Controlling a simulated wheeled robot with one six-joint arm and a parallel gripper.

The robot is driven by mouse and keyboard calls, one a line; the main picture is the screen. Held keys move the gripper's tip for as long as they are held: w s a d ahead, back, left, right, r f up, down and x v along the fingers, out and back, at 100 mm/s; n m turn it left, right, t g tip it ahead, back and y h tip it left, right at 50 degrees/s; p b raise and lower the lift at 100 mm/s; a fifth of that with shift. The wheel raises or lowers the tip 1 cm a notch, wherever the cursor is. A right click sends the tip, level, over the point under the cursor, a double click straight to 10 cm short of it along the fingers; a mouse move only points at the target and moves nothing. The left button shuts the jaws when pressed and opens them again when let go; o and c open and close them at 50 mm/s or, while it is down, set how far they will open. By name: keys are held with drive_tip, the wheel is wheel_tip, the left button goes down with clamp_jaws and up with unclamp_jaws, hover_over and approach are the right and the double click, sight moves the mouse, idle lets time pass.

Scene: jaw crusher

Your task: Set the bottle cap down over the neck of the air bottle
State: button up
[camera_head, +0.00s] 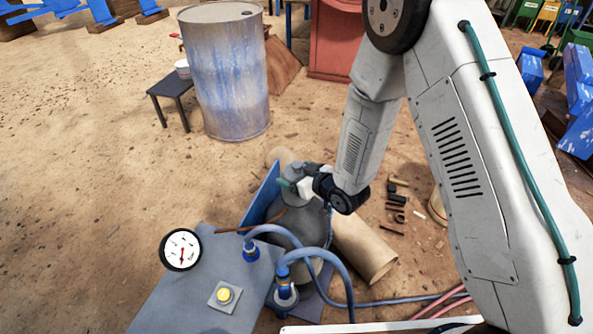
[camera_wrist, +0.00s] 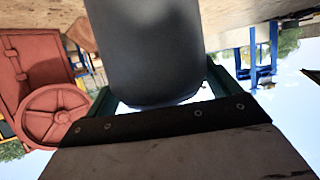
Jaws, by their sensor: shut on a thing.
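The air bottle (camera_head: 300,222) is a grey cylinder standing upright between the blue plate and the tan roll. My gripper (camera_head: 293,184) is over its top, with its green fingers shut on the grey bottle cap (camera_head: 292,169). In the wrist view the cap (camera_wrist: 155,45) is a large dark grey cylinder between the two green fingers, with its rounded end toward the palm. The bottle's neck is hidden behind the cap and fingers. I cannot tell whether the cap touches the bottle or hangs just above it.
A grey panel with a gauge (camera_head: 181,250), a yellow button (camera_head: 224,295) and blue hoses (camera_head: 335,262) is in front. A tan roll (camera_head: 364,247) lies right of the bottle. A drum (camera_head: 226,75) and small table (camera_head: 171,88) stand behind.

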drive_tip(key=shift+f, duration=0.1)
drive_tip(key=o, duration=1)
drive_tip(key=shift+c, duration=0.2)
drive_tip(key=v, duration=0.7)
drive_tip(key=shift+s+d, duration=0.25)
drive_tip(key=shift+s, duration=0.05)
